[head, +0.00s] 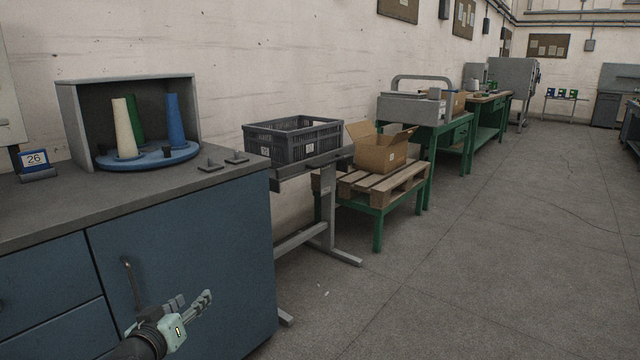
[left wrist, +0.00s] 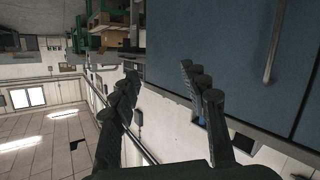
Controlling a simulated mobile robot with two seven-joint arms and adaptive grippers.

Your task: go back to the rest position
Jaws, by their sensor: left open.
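My left gripper (head: 193,299) is low at the front left in the head view, in front of the blue cabinet doors (head: 190,240). It is open, and nothing shows between its fingers. In the left wrist view, its fingers (left wrist: 162,85) are spread apart, with the blue cabinet door (left wrist: 215,40) and its handle (left wrist: 274,40) to the right. My right gripper is in neither view.
The cabinet's grey top (head: 60,207) holds a blue turntable (head: 150,160) with white, green and blue cones. A dark crate (head: 293,140) on a stand and an open cardboard box (head: 380,153) on a pallet are beyond. The floor (head: 490,250) to the right is clear.

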